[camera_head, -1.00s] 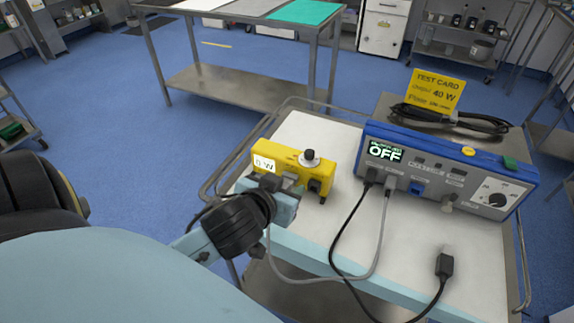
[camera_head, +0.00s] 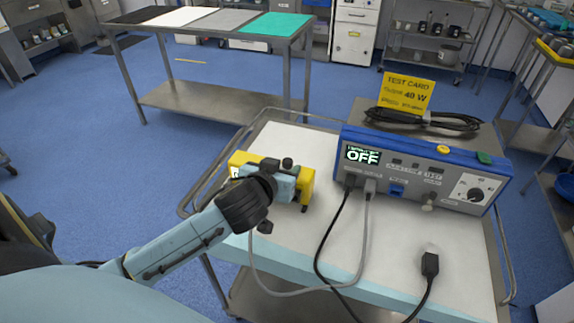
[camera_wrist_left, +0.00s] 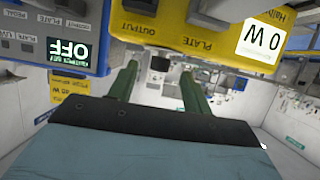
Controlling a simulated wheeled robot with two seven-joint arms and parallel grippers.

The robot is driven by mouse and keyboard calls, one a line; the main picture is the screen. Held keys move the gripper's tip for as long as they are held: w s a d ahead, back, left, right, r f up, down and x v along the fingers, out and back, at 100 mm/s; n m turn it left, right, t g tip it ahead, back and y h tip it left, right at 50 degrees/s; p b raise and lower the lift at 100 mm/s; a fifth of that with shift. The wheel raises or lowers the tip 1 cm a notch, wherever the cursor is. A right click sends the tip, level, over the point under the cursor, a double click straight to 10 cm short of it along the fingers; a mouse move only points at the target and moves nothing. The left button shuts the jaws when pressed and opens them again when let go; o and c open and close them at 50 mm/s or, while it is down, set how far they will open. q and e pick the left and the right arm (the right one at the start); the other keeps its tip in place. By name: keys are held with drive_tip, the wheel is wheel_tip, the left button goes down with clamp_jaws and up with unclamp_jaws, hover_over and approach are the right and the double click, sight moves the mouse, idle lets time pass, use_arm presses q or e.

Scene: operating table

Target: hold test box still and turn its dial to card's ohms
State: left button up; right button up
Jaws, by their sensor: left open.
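The yellow test box (camera_head: 306,187) stands on the trolley, left of the blue unit. Its black dial knob (camera_head: 288,162) shows on top, just behind my left gripper. My left gripper (camera_head: 286,184) is at the box's near side and hides much of its front and most of its display. In the left wrist view its two green fingers (camera_wrist_left: 158,85) are apart with nothing between them, and the box (camera_wrist_left: 190,22) appears upside down, its display (camera_wrist_left: 262,40) reading 0 W. The yellow test card (camera_head: 406,93) reads 40 W; its ohms line is too small to read. My right gripper is out of view.
The blue unit (camera_head: 425,170) shows OFF and has leads plugged into its front. A black cable (camera_head: 345,235) and a grey cable (camera_head: 364,240) run across the trolley top (camera_head: 460,235). A coiled black cable (camera_head: 425,122) lies on the unit. A steel table (camera_head: 225,100) stands behind.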

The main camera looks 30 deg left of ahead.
sight(286, 166)
use_arm(q)
drive_tip(key=x, duration=0.2)
drive_tip(key=shift+w+a+f, duration=0.1)
drive_tip(key=shift+w+f, duration=0.05)
drive_tip(key=shift+w, duration=0.2)
drive_tip(key=shift+b+x, duration=0.3)
drive_tip(key=shift+x, duration=0.45)
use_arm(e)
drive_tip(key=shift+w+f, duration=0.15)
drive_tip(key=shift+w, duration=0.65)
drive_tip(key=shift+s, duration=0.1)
use_arm(q)
drive_tip(key=shift+c, duration=1.2)
drive_tip(key=shift+f, duration=0.1)
clamp_jaws()
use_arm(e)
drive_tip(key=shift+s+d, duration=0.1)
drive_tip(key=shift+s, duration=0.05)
